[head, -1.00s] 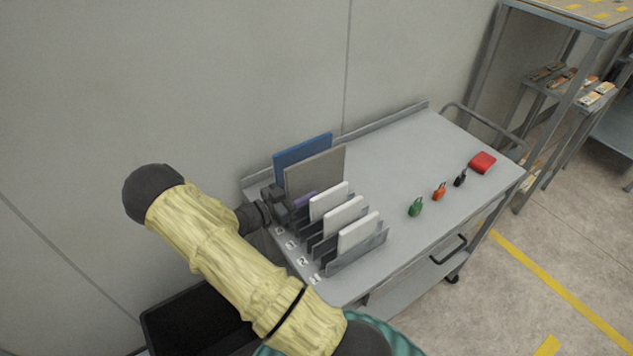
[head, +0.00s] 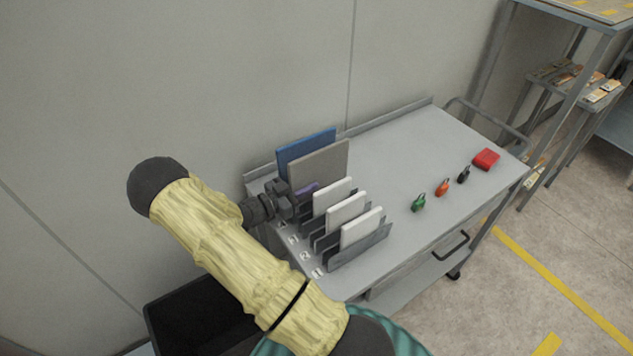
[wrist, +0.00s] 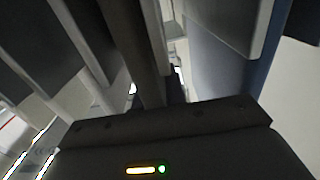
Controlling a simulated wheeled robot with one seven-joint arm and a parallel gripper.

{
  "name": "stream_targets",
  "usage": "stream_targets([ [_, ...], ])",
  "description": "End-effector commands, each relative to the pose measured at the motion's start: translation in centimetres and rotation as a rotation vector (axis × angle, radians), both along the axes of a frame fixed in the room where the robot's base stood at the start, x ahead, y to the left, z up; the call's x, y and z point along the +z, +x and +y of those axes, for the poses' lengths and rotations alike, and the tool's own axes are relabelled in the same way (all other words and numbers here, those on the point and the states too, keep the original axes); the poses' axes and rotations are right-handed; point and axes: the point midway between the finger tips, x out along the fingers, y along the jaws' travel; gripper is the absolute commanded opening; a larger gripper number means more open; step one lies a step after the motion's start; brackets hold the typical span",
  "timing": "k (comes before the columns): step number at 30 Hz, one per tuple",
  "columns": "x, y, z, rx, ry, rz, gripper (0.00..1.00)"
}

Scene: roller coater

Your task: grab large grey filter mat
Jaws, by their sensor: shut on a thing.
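The large grey filter mat (head: 320,172) stands upright in the slotted rack on the cart, in front of a blue mat (head: 306,147) of similar size. My gripper (head: 289,198) is at the lower left edge of the grey mat and is shut on it. My own gripper hides that lower edge. A small purple mat (head: 307,189) shows close beside the gripper. In the wrist view, the dark gripper body fills the bottom, and close panels make the exact grip hard to see.
Several white mats (head: 346,210) stand in the rack's nearer slots. Green, orange and black padlocks (head: 418,203) and a red case (head: 486,159) lie to the right on the cart top (head: 400,150). The wall is close behind. A black bin (head: 195,318) is below left.

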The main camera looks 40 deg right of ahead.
Motion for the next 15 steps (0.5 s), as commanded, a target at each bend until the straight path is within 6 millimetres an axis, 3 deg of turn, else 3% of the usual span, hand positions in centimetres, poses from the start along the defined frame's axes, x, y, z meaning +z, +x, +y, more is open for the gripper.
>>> stream_targets([
  [8,0.8,0.0,0.0,-0.001,0.000,-0.002,0.00],
  [15,4.0,0.0,0.0,0.000,0.001,-0.005,0.00],
])
